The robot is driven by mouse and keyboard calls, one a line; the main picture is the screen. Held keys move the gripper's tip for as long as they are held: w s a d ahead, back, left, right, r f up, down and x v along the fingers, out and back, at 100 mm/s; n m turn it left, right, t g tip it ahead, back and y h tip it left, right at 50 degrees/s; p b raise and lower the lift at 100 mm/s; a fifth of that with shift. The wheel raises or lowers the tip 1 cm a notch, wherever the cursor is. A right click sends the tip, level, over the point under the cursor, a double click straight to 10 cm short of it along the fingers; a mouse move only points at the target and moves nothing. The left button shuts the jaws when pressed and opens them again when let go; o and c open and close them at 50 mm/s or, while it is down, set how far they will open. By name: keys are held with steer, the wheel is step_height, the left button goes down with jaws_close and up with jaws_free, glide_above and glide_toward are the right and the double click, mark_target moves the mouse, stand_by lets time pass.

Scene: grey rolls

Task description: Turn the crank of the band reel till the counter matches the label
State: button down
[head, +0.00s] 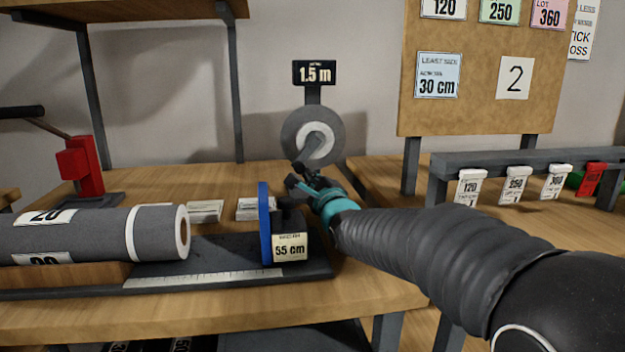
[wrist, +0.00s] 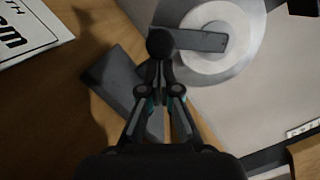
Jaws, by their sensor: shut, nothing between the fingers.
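The band reel (head: 325,118) is a grey disc with a white ring, standing upright at the back of the bench. Its dark crank (head: 312,149) points down and slightly left from the hub. In the wrist view the crank arm (wrist: 203,40) runs left from the reel's white hub to a round dark knob (wrist: 160,42). The counter (head: 314,73) above the reel reads 1.5 m. My gripper (head: 299,177) is shut and empty, its fingertips (wrist: 159,78) close at the knob; I cannot tell whether they touch it. A white label (wrist: 30,30) is cut off, its number unreadable.
A grey roll (head: 90,236) lies at the left, beside a blue stop plate (head: 264,222) with a 55 cm tag (head: 290,247). A red clamp-like stand (head: 85,165) is at far left. A cork board (head: 480,110) and a rail of tags (head: 515,162) are right.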

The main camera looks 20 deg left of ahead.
glide_toward(312, 134)
steer(key=a+r, duration=0.1)
steer(key=a, duration=0.1)
steer(key=w+a+r, duration=0.1)
steer(key=a, duration=0.1)
steer(key=shift+w+a+r, duration=0.1)
steer(key=shift+w+r, duration=0.05)
steer(key=shift+w, duration=0.1)
